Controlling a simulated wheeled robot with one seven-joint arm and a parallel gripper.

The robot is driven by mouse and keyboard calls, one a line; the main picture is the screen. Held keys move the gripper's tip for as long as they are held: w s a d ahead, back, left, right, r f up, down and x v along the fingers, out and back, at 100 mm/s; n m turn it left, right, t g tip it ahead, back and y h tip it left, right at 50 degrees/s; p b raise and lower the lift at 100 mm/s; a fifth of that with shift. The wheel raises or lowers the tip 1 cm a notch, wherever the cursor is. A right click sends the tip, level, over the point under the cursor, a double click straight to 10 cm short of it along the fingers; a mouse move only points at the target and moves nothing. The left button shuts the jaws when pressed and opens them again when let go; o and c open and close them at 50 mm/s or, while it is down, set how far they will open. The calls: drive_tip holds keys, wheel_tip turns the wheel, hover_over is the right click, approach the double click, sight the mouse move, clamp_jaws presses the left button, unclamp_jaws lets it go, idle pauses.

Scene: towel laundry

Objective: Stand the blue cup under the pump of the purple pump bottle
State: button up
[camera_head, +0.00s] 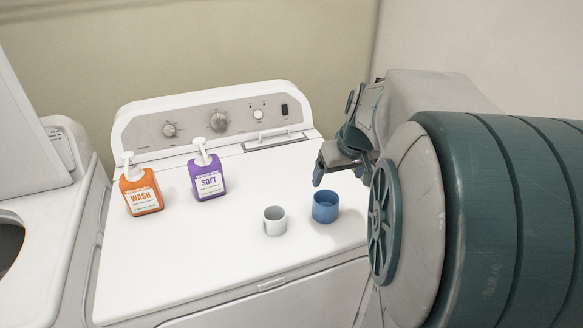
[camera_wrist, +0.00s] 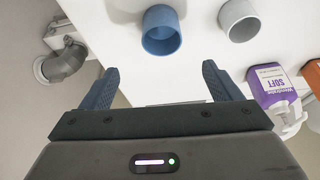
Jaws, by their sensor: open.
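The blue cup (camera_head: 325,207) stands upright on the white machine top, right of the white cup. It also shows in the wrist view (camera_wrist: 161,32), beyond my fingertips. The purple pump bottle (camera_head: 207,176), labelled SOFT, stands upright farther back and left, its white pump (camera_head: 202,150) on top. In the wrist view the purple bottle (camera_wrist: 274,88) is at the right. My gripper (camera_head: 319,170) is above and behind the blue cup, apart from it. In the wrist view my gripper (camera_wrist: 158,78) is open, with nothing between its fingers.
A white cup (camera_head: 274,221) stands close left of the blue cup. An orange WASH pump bottle (camera_head: 140,191) stands left of the purple one. The control panel (camera_head: 215,118) rises at the back. The machine top (camera_head: 165,255) is clear in front of the bottles.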

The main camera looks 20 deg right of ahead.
approach(326, 202)
drive_tip(key=shift+s+a+f, duration=0.15)
drive_tip(key=shift+a+f, duration=0.3)
drive_tip(key=shift+f, duration=0.25)
drive_tip(key=x, duration=0.4)
drive_tip(key=shift+s+a+f, duration=0.1)
drive_tip(key=shift+s+a, duration=0.15)
drive_tip(key=shift+s, duration=0.05)
drive_tip(key=shift+w+f, duration=0.3)
drive_tip(key=shift+f, duration=0.3)
drive_tip(key=c, duration=1.1)
drive_tip(key=shift+r, duration=0.1)
